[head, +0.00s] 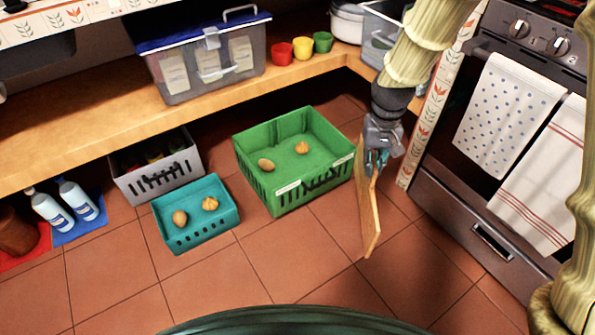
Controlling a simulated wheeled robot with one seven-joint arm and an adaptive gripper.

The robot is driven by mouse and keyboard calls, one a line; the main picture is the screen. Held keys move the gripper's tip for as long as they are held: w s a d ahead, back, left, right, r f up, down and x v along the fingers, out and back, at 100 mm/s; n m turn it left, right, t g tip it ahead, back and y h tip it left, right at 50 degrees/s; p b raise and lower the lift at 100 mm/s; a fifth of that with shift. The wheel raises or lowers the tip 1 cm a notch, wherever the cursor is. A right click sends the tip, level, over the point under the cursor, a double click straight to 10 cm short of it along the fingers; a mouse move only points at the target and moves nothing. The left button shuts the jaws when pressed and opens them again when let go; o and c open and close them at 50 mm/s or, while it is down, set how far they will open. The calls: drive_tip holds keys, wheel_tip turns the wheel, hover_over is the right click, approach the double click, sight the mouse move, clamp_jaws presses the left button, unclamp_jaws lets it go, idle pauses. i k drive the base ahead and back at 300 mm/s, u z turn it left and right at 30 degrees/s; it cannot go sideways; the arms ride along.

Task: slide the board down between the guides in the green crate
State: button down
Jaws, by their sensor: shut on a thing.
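The green crate (262,184) stands on the tiled floor in the middle of the head view. Inside it lie a potato-like item (266,165) and a small onion-like item (303,147). My gripper (376,160) is to the right of the crate, shut on the upper end of a thin wooden board (368,215). The board hangs upright, nearly edge-on, apart from the crate and outside it. The gripper's fingers partly cover the board's top.
A teal crate (197,240) with two food items stands left of the green crate, with a grey crate (160,178) behind it. The oven (470,215) with towels is at the right. A wooden shelf (110,125) runs behind. Floor tiles in front are clear.

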sight(293, 166)
drive_tip(key=z, duration=2.5)
drive_tip(key=k, duration=1.3)
drive_tip(key=u, duration=2.15)
drive_tip(key=i, duration=1.7)
